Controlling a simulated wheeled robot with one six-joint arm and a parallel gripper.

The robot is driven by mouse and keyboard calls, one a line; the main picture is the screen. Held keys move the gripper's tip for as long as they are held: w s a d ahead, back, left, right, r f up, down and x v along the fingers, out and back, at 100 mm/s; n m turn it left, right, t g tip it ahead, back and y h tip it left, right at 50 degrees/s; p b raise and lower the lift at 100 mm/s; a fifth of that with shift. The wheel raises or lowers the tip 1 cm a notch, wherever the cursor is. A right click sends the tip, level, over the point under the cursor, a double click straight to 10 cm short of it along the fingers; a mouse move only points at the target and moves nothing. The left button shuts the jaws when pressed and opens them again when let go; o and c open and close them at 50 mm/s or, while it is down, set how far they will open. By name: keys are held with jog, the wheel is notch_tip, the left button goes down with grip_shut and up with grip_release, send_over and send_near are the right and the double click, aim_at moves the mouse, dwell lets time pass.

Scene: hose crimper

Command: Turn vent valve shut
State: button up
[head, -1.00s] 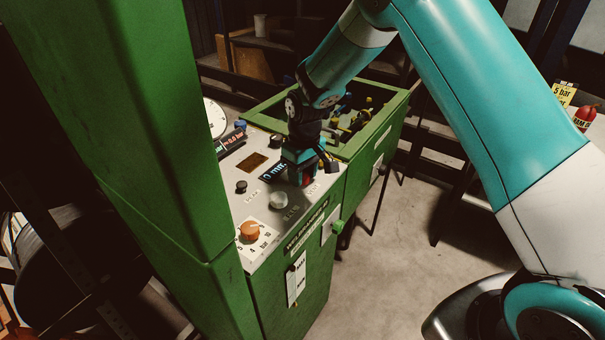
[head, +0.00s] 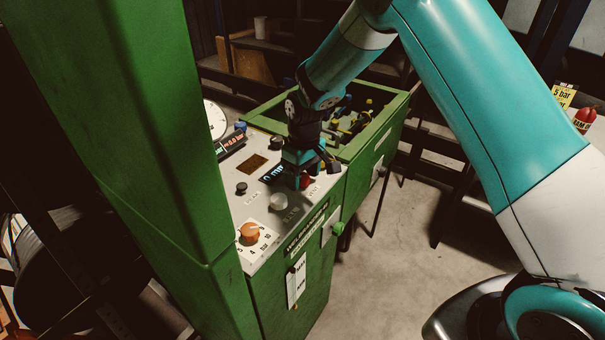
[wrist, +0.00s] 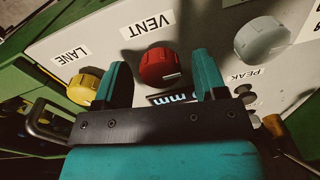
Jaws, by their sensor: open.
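The red vent valve knob (wrist: 159,67) sits on the grey panel under the label VENT in the wrist view. A pale line on its face points to the lower right. In the head view the red knob (head: 305,181) shows just below my gripper (head: 302,172). In the wrist view my gripper (wrist: 161,82) is open, with one teal finger on each side of the red knob. A gap shows beside the knob on each side. I cannot tell how deep the fingers reach or whether they touch it.
A yellow knob (wrist: 84,88) marked LANE is close beside the left finger. An orange dial (head: 250,232) stands nearer on the panel. An open green bin (head: 374,122) with tools is behind.

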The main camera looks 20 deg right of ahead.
aim_at(305, 175)
jog(key=shift+r, duration=0.1)
notch_tip(305, 175, up, 17)
jog(key=b, duration=0.2)
jog(key=shift+w+d+r, duration=0.15)
jog(key=shift+w+d, duration=0.05)
jog(key=shift+d, duration=0.2)
